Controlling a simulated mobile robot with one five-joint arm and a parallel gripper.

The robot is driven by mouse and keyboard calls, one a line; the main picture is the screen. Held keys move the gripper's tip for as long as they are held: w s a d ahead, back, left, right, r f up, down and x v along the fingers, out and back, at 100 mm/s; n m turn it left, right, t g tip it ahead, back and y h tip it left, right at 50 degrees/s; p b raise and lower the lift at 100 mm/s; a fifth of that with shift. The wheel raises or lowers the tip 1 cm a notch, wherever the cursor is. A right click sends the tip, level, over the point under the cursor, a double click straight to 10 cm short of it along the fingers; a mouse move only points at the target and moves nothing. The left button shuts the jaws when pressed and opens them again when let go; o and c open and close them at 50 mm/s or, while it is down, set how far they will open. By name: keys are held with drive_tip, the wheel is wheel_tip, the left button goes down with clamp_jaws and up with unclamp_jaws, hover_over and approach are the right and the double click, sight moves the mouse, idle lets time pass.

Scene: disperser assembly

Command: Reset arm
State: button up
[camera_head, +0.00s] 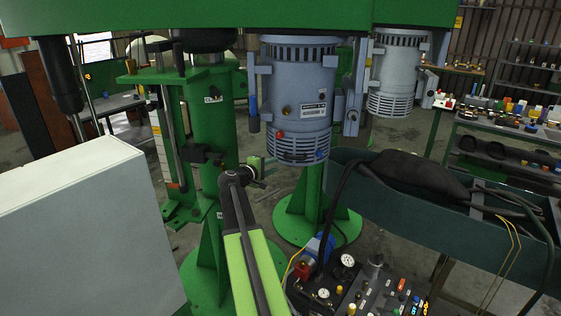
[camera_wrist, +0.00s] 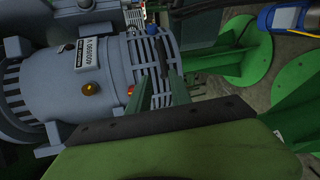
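My arm, light green with a dark upper end, rises from the bottom centre of the head view. My gripper (camera_head: 266,168) is small there, just left of and below the grey-blue motor (camera_head: 300,100) with its slotted lower rim. In the wrist view the motor (camera_wrist: 95,85) fills the left side, with a label and an amber knob. My gripper's two thin green fingers (camera_wrist: 160,85) stand apart in front of its slotted rim. Nothing shows between them except the motor behind. Whether they touch the motor cannot be told.
A green column (camera_head: 212,120) stands left of the arm. A second motor (camera_head: 396,75) hangs at the right. A white box (camera_head: 85,235) fills the lower left. A control panel (camera_head: 365,295) with gauges and a dark green trough (camera_head: 400,210) lie right of the arm.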

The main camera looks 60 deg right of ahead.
drive_tip(key=shift+a, duration=0.35)
drive_tip(key=w+a+f+n+t+y+b, duration=0.15)
drive_tip(key=w+a+t, duration=0.25)
drive_tip(key=w+a, duration=1)
drive_tip(key=w+a+f+y, duration=0.1)
drive_tip(key=a+f, duration=0.2)
drive_tip(key=a, duration=0.5)
drive_tip(key=a+f+y, duration=0.1)
drive_tip(key=a+f, duration=0.2)
drive_tip(key=a, duration=0.4)
drive_tip(key=s+a+f+y, duration=0.2)
drive_tip(key=a+f+y, duration=0.15)
drive_tip(key=a, duration=0.65)
drive_tip(key=s+a+f+y, duration=0.2)
drive_tip(key=a+f, duration=0.3)
drive_tip(key=a, duration=0.5)
drive_tip(key=s+a+f+m+g+y, duration=0.2)
drive_tip(key=s+a+f+g+y, duration=0.2)
drive_tip(key=s+a, duration=0.7)
drive_tip(key=a+f+y+b, duration=0.1)
drive_tip(key=a+y, duration=0.1)
drive_tip(key=a, duration=0.2)
drive_tip(key=shift+s+a+m+y, duration=0.15)
drive_tip(key=shift+s+m+y, duration=0.05)
drive_tip(key=shift+m+y, duration=0.15)
